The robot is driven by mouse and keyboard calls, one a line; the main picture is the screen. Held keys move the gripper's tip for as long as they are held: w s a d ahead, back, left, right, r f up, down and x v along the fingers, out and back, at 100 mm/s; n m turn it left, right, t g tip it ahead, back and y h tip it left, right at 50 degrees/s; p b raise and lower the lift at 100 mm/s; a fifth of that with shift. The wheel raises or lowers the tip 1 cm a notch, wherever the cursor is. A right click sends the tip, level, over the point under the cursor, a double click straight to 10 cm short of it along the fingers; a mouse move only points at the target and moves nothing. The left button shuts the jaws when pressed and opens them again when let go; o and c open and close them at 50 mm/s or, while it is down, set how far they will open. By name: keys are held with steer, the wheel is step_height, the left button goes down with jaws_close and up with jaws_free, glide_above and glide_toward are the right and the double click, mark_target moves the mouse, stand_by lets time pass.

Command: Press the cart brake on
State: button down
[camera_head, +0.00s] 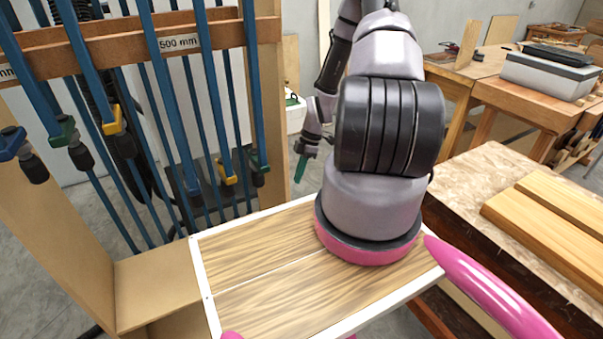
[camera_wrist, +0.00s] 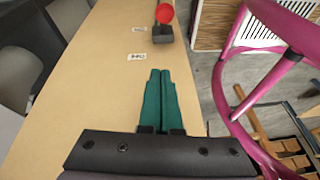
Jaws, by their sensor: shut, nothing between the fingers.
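The clamp cart (camera_head: 268,110) stands at the left in the head view, a tan wooden rack hung with blue bar clamps. In the wrist view its tan panel (camera_wrist: 100,90) runs up the picture. A red ball knob (camera_wrist: 165,13) on a dark block (camera_wrist: 163,35) sits at the panel's right edge; it looks like the brake lever. My gripper (camera_wrist: 160,72) has green fingers closed together and empty, pointing toward the block with a gap between. In the head view my gripper (camera_head: 300,168) hangs beyond the rack's right post. The brake is not visible there.
Two small white labels (camera_wrist: 137,57) sit on the panel near the knob; I cannot read them. A workbench with boards (camera_head: 545,205) stands at the right. A bench with a grey case (camera_head: 548,75) is behind it. Bare floor (camera_head: 300,185) shows by the rack's post.

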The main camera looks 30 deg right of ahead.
steer(key=f, duration=0.5)
steer(key=s+d+f, duration=0.1)
steer(key=f, duration=0.2)
steer(key=shift+d, duration=0.1)
steer(key=shift+d+f, duration=0.1)
steer(key=shift+d, duration=0.05)
